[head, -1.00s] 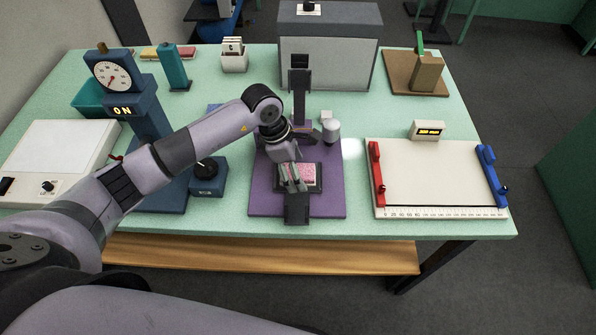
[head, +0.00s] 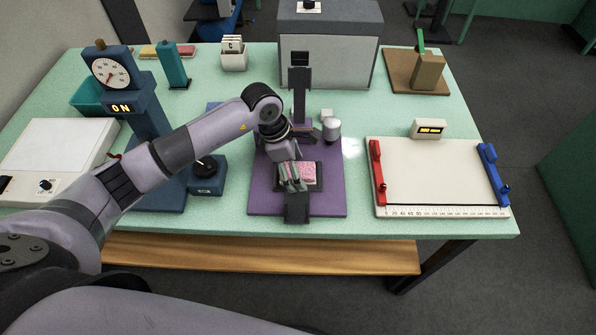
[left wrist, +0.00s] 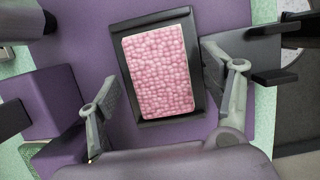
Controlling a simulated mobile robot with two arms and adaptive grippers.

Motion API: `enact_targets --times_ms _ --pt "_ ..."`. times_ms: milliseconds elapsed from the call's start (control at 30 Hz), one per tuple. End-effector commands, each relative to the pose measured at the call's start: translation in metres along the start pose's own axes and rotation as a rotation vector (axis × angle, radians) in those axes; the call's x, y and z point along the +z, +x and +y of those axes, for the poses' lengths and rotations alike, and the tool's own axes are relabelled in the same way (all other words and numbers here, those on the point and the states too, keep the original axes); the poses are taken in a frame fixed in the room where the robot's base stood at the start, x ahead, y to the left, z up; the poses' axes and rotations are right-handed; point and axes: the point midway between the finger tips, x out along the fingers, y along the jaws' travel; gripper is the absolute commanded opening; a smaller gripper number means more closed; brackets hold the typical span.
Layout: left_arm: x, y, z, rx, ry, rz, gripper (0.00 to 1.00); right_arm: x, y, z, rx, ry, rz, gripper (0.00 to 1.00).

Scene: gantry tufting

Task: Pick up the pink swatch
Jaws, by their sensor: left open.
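The pink swatch (left wrist: 158,72) is a rectangle of bumpy pink pile lying in a black tray (left wrist: 196,20) on a purple mat (head: 328,197). It also shows in the head view (head: 308,172), partly hidden by my gripper. My left gripper (head: 296,187) is over the near left part of the tray, pointing down. In the left wrist view the fingers of my left gripper (left wrist: 163,93) are spread wide, one to each side of the swatch, with nothing between the pads. I cannot tell its exact height above the swatch. My right gripper is not in view.
A dark post (head: 299,95) stands behind the tray, with a grey rounded part (head: 331,130) beside it. A blue dial gauge stand (head: 112,75) is at left. A white board with red and blue clamps (head: 440,175) lies at right.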

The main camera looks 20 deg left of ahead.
Motion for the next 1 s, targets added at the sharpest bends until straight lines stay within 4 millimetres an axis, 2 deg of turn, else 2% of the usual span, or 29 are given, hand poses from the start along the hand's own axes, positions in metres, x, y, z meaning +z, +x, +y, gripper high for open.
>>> enact_targets --times_ms 67,667,1000 --pt "-0.0001 -0.0002 0.0001 0.000 0.000 0.000 0.71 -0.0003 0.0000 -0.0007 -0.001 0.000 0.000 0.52" --pt "-0.0013 0.0004 0.0011 0.003 -0.001 0.002 0.31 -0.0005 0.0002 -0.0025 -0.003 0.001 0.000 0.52" --pt "-0.0016 -0.0013 0.0017 0.004 -0.003 0.004 0.30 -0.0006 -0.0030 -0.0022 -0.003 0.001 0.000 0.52"
